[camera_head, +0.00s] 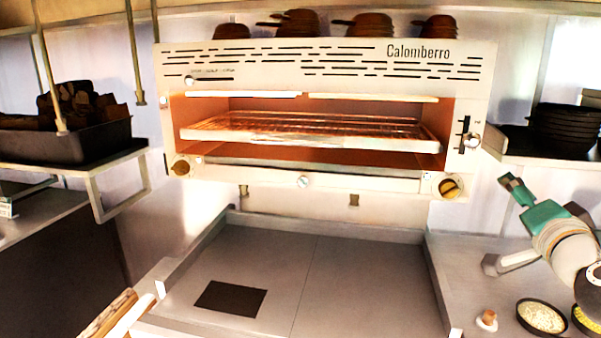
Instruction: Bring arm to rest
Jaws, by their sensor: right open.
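My right arm comes in from the right edge, above the right counter. Its green and grey gripper (511,186) points up and to the left, to the right of the oven's lower right knob. It is open, and I see nothing held in it. My left gripper is not in view.
A Calomberro grill oven (320,178) with a rack inside hangs at the centre, with copper pans (297,22) on top. Below it the grey worktop (370,280) is mostly clear, with a dark rectangle (230,298). A round dish (541,316) and small knobbed object (487,320) stand at right.

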